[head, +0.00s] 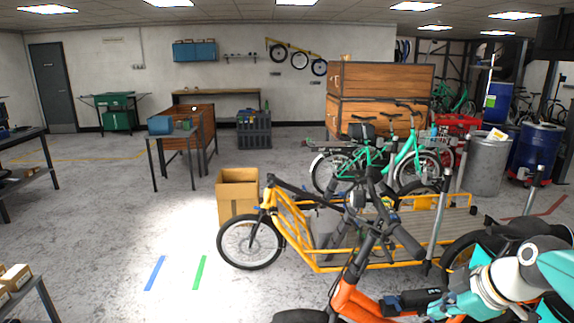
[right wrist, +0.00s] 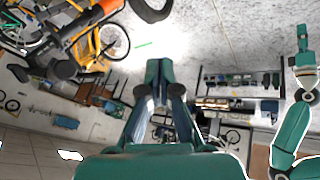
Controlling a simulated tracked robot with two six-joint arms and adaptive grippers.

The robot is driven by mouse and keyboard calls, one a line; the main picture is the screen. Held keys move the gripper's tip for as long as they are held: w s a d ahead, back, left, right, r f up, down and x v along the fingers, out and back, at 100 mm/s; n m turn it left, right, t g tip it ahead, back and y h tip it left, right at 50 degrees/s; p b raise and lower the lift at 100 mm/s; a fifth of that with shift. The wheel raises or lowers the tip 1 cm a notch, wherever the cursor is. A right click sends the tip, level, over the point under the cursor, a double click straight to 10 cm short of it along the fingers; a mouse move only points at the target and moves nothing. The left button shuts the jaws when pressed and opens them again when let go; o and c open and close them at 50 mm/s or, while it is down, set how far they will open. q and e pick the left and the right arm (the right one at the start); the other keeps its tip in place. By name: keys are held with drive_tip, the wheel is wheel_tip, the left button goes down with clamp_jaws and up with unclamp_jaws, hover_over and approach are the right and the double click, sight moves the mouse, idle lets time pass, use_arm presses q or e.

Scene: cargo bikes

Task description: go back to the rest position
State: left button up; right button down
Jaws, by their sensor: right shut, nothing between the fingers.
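My right gripper (head: 393,303) is at the lower right of the head view, its teal and white arm coming in from the right edge. It is in front of the orange bike's frame (head: 350,300), and whether it touches that bike cannot be told. In the right wrist view the teal fingers of my right gripper (right wrist: 165,84) are closed together with nothing held. My left arm does not show in the head view. A teal and white arm at the right edge of the right wrist view appears to be my left one, its gripper (right wrist: 303,40) too small to read.
A yellow cargo bike (head: 320,262) and a green bike (head: 405,160) stand beyond my right gripper. A cardboard box (head: 237,197) sits behind the yellow bike's front wheel. A metal drum (head: 487,165) stands at the right. The floor at centre left is clear, with blue and green tape marks.

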drive_tip(key=s+a+f+m+g, duration=0.1)
drive_tip(key=s+a+f+g, duration=0.15)
drive_tip(key=f, duration=0.65)
drive_tip(key=s+a+f+g+y, duration=0.1)
drive_tip(key=s+a+f, duration=0.25)
drive_tip(key=f, duration=0.55)
drive_tip(key=s+a+f+m+g, duration=0.15)
drive_tip(key=a+f, duration=0.25)
drive_tip(key=f, duration=0.5)
drive_tip(key=s+a+f+m, duration=0.3)
drive_tip(key=s+f+m, duration=0.3)
drive_tip(key=s, duration=0.1)
drive_tip(key=s+a+f+m, duration=0.3)
drive_tip(key=s+f+m, duration=0.3)
drive_tip(key=f, duration=0.1)
drive_tip(key=shift+s+a+f, duration=0.15)
drive_tip(key=shift+s+a, duration=0.15)
drive_tip(key=shift+s, duration=0.05)
